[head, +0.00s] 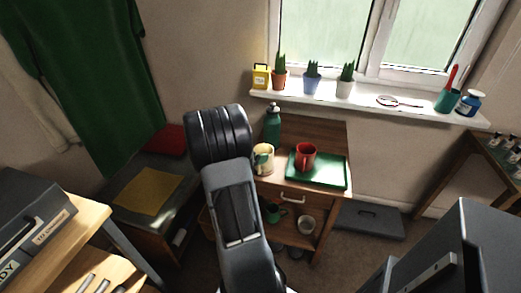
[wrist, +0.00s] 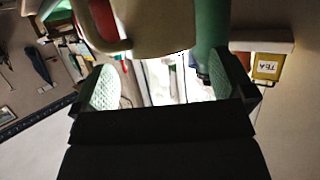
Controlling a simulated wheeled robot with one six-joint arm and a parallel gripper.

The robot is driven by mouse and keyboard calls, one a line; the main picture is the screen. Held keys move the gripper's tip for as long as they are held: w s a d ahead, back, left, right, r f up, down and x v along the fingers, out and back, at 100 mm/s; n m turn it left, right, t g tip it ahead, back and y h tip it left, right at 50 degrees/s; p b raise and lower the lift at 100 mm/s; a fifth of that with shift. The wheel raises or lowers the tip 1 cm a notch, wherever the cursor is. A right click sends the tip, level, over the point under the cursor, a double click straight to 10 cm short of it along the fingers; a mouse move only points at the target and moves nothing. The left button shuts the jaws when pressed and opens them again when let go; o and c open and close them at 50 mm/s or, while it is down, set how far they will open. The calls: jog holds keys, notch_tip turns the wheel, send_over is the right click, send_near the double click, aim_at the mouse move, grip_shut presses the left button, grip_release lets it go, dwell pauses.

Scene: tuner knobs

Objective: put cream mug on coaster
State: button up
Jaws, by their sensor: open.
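The cream mug (head: 263,160) stands on the wooden cabinet top, left of the green tray, partly hidden by my arm in the head view. In the wrist view, which is upside down, its pale body (wrist: 155,35) fills the top middle, with its handle to the left. My gripper (wrist: 168,88) is open, its two pale green pads spread apart with nothing between them. The mug lies just beyond the fingers at the upper edge; I cannot tell if they touch. In the head view the fingers are hidden behind my wrist. I cannot make out a coaster.
A red mug (head: 305,154) stands on the green tray (head: 333,182). A green bottle (head: 273,122) is close behind the cream mug, and close to the right finger in the wrist view (wrist: 211,35). Potted plants (head: 312,82) and a yellow tin (head: 261,78) line the sill.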

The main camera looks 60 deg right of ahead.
jog(key=w+a+r+n+t+y+p, duration=0.1)
jog(key=w+a+r+n+t, duration=0.3)
jog(key=w+a, duration=0.3)
jog(key=w+a+r+n+t+y, duration=0.1)
jog(key=w+a+r+n+t, duration=0.1)
jog(key=w+a+r+t, duration=0.35)
jog(key=w+a+r+n+t+y, duration=0.1)
jog(key=w+a+n+t+y, duration=0.15)
jog(key=a, duration=0.45)
jog(key=w+a+n+t+y, duration=0.2)
jog(key=a+n+t+y, duration=0.15)
jog(key=a, duration=0.35)
jog(key=s+a+n+g+y, duration=0.2)
jog(key=s+a+n+y, duration=0.35)
jog(key=a, duration=0.55)
jog(key=s+a+f+n+g, duration=0.1)
jog(key=s+n+g, duration=0.1)
jog(key=s, duration=0.5)
jog(key=s+a+f+n+g, duration=0.1)
jog(key=s+f+n+g, duration=0.1)
jog(key=s+g, duration=0.2)
jog(key=s, duration=0.2)
jog(key=shift+s+a+f, duration=0.15)
jog(key=shift+s, duration=0.2)
jog(key=shift+h, duration=0.25)
